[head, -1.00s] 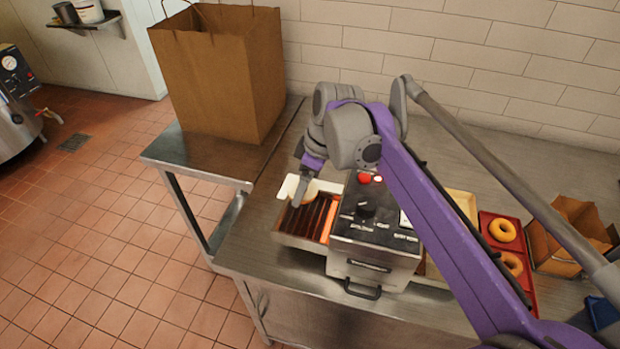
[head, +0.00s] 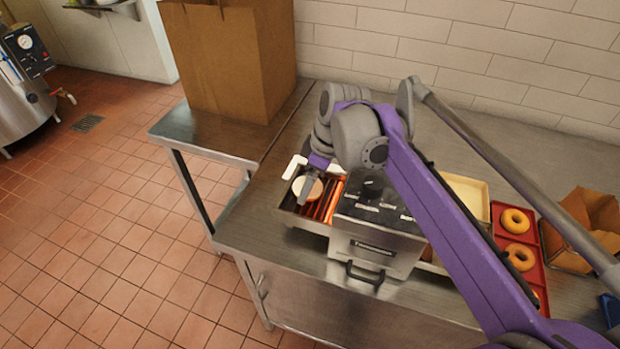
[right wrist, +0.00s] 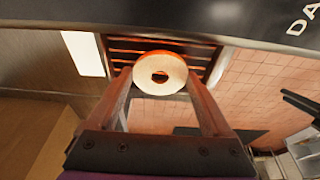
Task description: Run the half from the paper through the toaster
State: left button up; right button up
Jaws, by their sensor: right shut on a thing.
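The toaster (head: 376,240) is a steel box with a dark control panel and a front handle. Its barred rack (head: 318,211) sticks out on the left, with glowing orange bars. A round bagel half (head: 308,188) is over the rack, its pale face showing. My right gripper (head: 305,190) is shut on it. In the right wrist view the half (right wrist: 145,70) sits between the fingertips with its hole visible and the bars behind it. I cannot tell whether it touches the bars. My left gripper is not in view.
A white strip (head: 293,168) lies by the rack's back left. Right of the toaster are a cream tray (head: 470,190), a red tray (head: 497,237) with bagels, and a paper-lined basket (head: 590,215). Floor is clear at left.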

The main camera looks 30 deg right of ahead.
jog(key=shift+f, duration=0.1)
jog(key=o, duration=1.1)
pick_arm(q)
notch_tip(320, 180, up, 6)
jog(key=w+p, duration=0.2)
jog(key=p, duration=0.3)
pick_arm(e)
notch_tip(320, 180, up, 7)
jog(key=shift+w+r, duration=0.1)
jog(key=shift+w, duration=0.05)
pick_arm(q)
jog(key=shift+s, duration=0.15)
pick_arm(e)
jog(key=shift+s+f, duration=0.2)
